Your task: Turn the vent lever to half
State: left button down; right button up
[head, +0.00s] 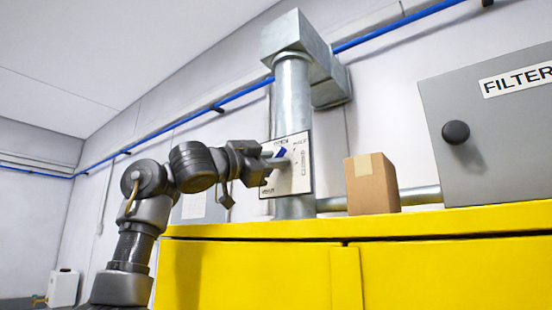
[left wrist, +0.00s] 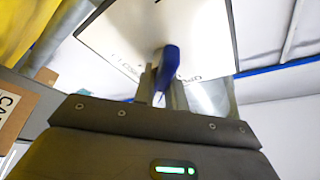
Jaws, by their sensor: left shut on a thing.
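The vent lever (head: 281,152) is a blue handle on a white labelled plate (head: 298,182), fixed to the front of a vertical metal duct. My left gripper (head: 286,163) reaches the plate from the left and is shut on the lever. The left wrist view shows the blue lever (left wrist: 168,66) between the fingers (left wrist: 162,88), with the plate (left wrist: 130,35) behind it. The plate carries small markings around the lever, too small to read surely. The gripper hides part of the lever, so its exact setting cannot be told. My right gripper is not in view.
A yellow cabinet (head: 250,270) stands below the duct (head: 292,100). A cardboard box (head: 371,187) sits on it, right of the plate. A grey filter housing (head: 490,150) with a black knob is farther right. A blue pipe (head: 400,22) runs along the wall.

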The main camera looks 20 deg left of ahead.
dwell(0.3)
pick_arm(q)
jog(key=c, duration=1.4)
grip_release()
jog(key=shift+s, duration=0.1)
jog(key=shift+c, duration=0.2)
jog(key=shift+s+a+f+b, duration=0.15)
jog(key=shift+s+f+b, duration=0.05)
jog(key=shift+b, duration=0.2)
jog(key=b+v, duration=0.6)
jog(key=v, duration=0.4)
jog(key=shift+r, duration=0.2)
